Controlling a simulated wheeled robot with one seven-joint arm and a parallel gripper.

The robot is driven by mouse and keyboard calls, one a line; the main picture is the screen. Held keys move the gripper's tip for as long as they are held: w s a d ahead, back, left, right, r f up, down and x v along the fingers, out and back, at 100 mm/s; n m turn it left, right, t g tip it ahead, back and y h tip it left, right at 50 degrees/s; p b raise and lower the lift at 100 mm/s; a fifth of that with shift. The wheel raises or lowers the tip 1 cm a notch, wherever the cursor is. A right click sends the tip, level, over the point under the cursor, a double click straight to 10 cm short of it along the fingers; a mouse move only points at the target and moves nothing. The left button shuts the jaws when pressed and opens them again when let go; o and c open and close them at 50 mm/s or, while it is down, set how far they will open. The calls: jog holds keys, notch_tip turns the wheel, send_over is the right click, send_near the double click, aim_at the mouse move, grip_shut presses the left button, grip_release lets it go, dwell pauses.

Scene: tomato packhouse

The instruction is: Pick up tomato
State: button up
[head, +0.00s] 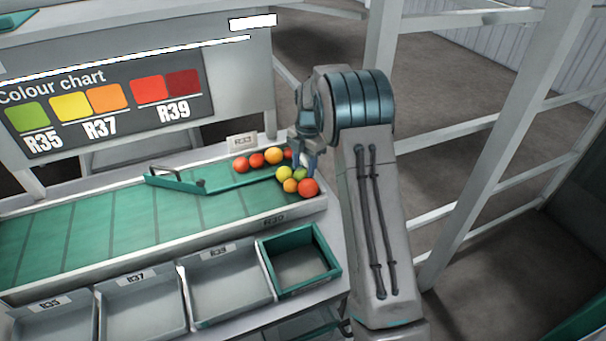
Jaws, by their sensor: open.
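Several tomatoes lie at the right end of the green conveyor belt in the head view. Behind the diverter bar are a red tomato (240,165), another red tomato (257,160), an orange tomato (273,155) and a partly hidden red one. In front of the bar are a yellow tomato (284,174), an orange tomato (290,186), a larger red tomato (308,187) and a green one partly covered by my gripper. My gripper (305,162) points down just above this front group. It is open; its fingertips are small and partly hidden by my arm.
The green belt (120,225) is bare to the left. A green diverter bar (175,182) crosses it. Grey bins (225,309) and a green-rimmed tray (305,284) line the front, seemingly empty. A colour chart (105,100) stands behind. White frame posts (510,150) rise at right.

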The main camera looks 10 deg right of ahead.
aim_at(303, 170)
jog(key=f, duration=0.3)
jog(key=shift+s+a+f, duration=0.25)
jog(key=shift+a, duration=0.1)
jog(key=shift+s, duration=0.1)
jog(key=c, duration=0.4)
jog(key=shift+r, duration=0.1)
jog(key=shift+d+r, duration=0.1)
notch_tip(303, 170, up, 4)
jog(key=shift+b, duration=0.65)
jog(key=s+d+r+b, duration=0.1)
jog(key=s+d+r, duration=0.1)
jog(key=s, duration=0.1)
jog(key=s+d+r, duration=0.2)
jog(key=s, duration=0.1)
jog(key=s+d+r+b, duration=0.1)
jog(key=s+d+r, duration=0.1)
jog(key=s, duration=0.1)
jog(key=shift+s+d+r+b, duration=0.15)
jog(key=shift+s+r+b, duration=0.2)
jog(key=shift+r, duration=0.05)
